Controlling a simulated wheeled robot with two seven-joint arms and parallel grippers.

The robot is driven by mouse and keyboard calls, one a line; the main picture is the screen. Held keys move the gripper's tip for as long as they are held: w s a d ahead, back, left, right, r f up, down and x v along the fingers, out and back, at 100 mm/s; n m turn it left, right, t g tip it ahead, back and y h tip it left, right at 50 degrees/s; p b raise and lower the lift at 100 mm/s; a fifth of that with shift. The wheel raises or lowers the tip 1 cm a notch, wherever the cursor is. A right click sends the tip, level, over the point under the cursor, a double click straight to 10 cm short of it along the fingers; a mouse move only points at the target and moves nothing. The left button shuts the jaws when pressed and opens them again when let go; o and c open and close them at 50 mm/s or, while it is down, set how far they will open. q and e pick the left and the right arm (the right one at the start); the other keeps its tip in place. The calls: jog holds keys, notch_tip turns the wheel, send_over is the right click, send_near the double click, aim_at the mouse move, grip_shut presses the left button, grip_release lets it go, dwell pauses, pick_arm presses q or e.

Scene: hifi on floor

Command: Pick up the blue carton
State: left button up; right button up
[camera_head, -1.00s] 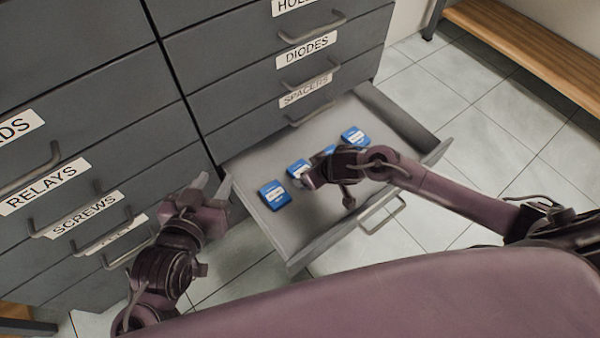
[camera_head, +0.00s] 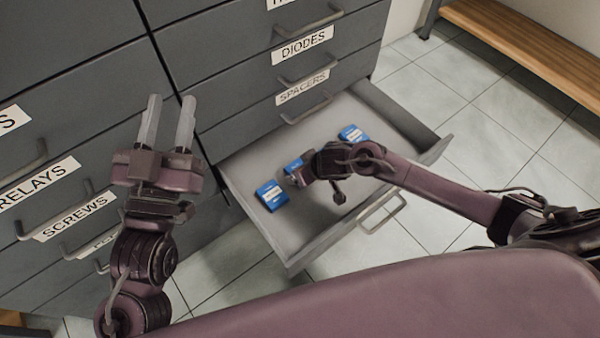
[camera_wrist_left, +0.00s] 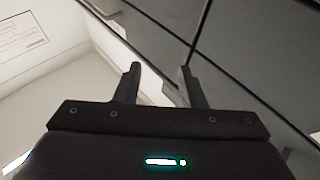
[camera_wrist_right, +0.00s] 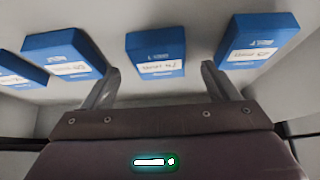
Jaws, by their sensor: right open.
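Several blue cartons with white labels lie in the open drawer: a near one (camera_head: 271,195), a second (camera_head: 293,166) and a far one (camera_head: 350,134) show in the head view. My right gripper (camera_wrist_right: 160,68) is over the drawer, open and empty. In the right wrist view a blue carton (camera_wrist_right: 155,45) lies ahead between its fingertips, with others to the left (camera_wrist_right: 65,55) and right (camera_wrist_right: 260,40). In the head view my right arm hides part of the row and its fingertips. My left gripper (camera_head: 171,105) is raised before the cabinet, fingers apart and empty.
The drawer (camera_head: 245,215) stands pulled out from the grey cabinet (camera_head: 215,60), with a handle (camera_head: 383,214) on its front. Other labelled drawers are closed. A wooden bench (camera_head: 530,45) stands at the upper right. Tiled floor (camera_head: 500,130) lies clear beside the drawer.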

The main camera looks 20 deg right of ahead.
jog(key=shift+b+x, duration=0.55)
jog(key=shift+x, duration=0.65)
pick_arm(q)
jog(key=s+a+r+t+h, duration=0.2)
jog(key=s+r+t, duration=0.1)
jog(key=r, duration=0.5)
jog(key=shift+s+r+t, duration=0.25)
jog(key=shift+s+t, duration=0.15)
jog(key=shift+t, duration=0.4)
pick_arm(e)
jog(key=c, duration=1.1)
